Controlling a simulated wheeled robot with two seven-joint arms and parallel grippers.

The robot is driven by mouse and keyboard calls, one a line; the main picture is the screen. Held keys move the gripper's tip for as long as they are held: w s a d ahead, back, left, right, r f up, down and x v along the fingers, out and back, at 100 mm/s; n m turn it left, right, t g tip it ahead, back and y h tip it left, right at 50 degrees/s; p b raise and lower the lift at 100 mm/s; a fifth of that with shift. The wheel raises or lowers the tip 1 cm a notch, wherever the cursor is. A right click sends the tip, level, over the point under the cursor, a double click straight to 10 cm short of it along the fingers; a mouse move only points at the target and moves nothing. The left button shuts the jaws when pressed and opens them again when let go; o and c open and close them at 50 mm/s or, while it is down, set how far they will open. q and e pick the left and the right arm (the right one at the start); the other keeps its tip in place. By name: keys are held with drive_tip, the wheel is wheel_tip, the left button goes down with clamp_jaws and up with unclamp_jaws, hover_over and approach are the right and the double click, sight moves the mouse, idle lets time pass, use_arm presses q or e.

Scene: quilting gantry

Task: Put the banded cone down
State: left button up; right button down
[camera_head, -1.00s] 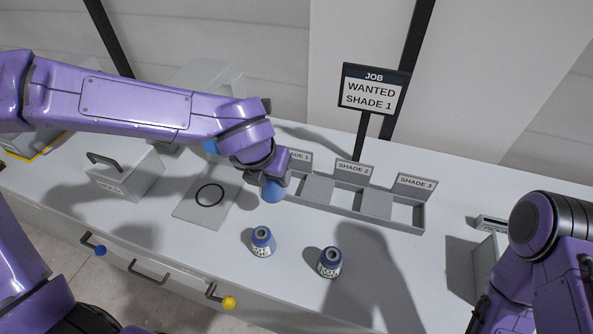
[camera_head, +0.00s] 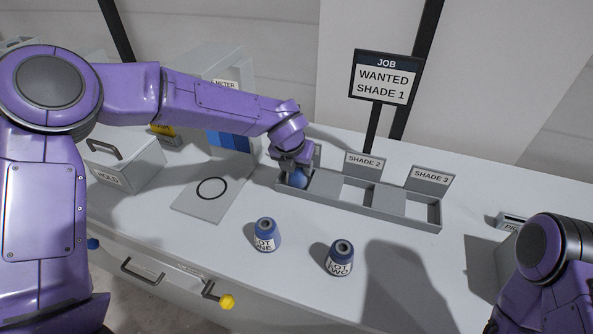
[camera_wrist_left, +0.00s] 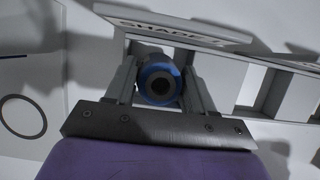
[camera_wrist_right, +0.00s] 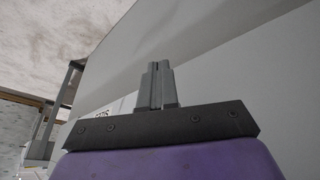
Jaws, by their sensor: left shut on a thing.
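My left gripper (camera_head: 296,168) is shut on a blue cone (camera_head: 298,179) at the left end of the grey shade rack (camera_head: 375,210). In the left wrist view the cone (camera_wrist_left: 157,82) sits between the two fingers, its dark hollow top facing the camera. I cannot tell whether it rests on the rack floor; any band on it is hidden. Two more blue cones stand upright on the table, one labelled lot one (camera_head: 265,235) and one labelled lot two (camera_head: 340,257). My right gripper (camera_wrist_right: 158,85) shows in its own wrist view with its fingers together and nothing between them.
A job sign (camera_head: 382,77) reads "WANTED SHADE 1". The shade 2 (camera_head: 363,165) and shade 3 (camera_head: 431,179) bays look empty. A plate with a black ring (camera_head: 212,188) and a hold box (camera_head: 124,165) lie left. Table between cones and rack is clear.

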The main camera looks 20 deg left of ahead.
use_arm(q)
drive_tip(key=o, duration=1.2)
drive_tip(key=shift+s+r, duration=0.15)
drive_tip(key=b+v, duration=0.1)
drive_tip(key=v, duration=1.1)
